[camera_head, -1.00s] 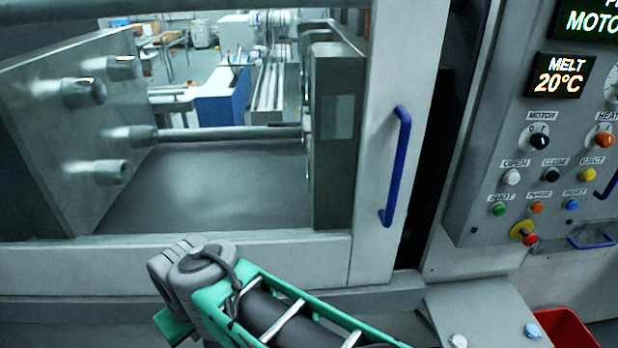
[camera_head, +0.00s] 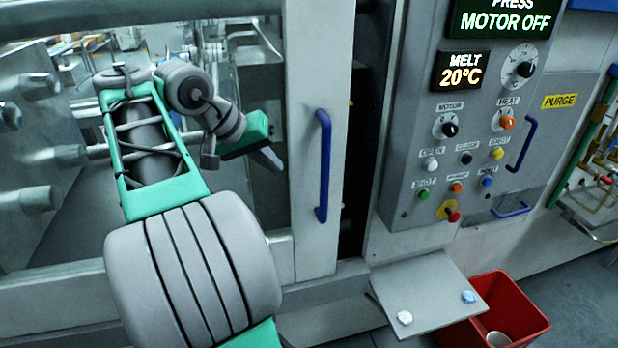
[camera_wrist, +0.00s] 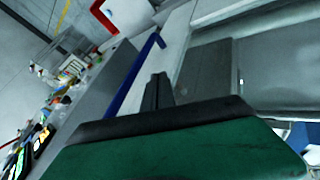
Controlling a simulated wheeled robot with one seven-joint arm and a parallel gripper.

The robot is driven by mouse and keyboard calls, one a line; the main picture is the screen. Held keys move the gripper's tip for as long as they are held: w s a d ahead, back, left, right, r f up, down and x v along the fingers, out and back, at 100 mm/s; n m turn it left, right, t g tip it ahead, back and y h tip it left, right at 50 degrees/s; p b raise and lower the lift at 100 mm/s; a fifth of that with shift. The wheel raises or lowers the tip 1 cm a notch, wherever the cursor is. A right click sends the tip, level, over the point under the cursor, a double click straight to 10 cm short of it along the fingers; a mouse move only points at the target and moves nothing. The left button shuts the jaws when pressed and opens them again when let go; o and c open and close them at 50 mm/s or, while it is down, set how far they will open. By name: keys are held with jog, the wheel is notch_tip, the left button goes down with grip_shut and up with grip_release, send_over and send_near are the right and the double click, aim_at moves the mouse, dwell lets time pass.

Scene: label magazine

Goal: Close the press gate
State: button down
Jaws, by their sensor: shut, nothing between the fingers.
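The press gate (camera_head: 312,60) is a pale grey sliding frame around a large window. A dark gap (camera_head: 366,150) shows between its right edge and the control panel. Its upright blue handle (camera_head: 323,165) is on the right post. My gripper (camera_head: 272,160) is left of the handle in the head view, apart from it in the picture, with its fingers pointing right and slightly down. In the wrist view the shut fingers (camera_wrist: 157,92) are seen with the blue handle (camera_wrist: 134,76) beyond them to the left. Nothing is held.
The control panel (camera_head: 415,110) stands right of the gap, with displays reading "MOTOR OFF" and "20°C", several buttons and blue handles. A grey shelf (camera_head: 430,290) with two small pieces juts out below. A red bin (camera_head: 530,310) stands on the floor beside it.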

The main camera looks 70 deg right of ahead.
jog(key=b, duration=0.3)
send_near(310, 180)
jog(key=f, duration=0.1)
jog(key=a+f, duration=0.1)
jog(key=s+f, duration=0.1)
jog(key=f, duration=0.1)
jog(key=shift+a+f, duration=0.15)
jog(key=shift+a, duration=0.1)
jog(key=s, duration=0.1)
jog(key=s+d, duration=0.1)
jog(key=s, duration=0.1)
jog(key=shift+s+d+p, duration=0.3)
jog(key=shift+d+p, duration=0.1)
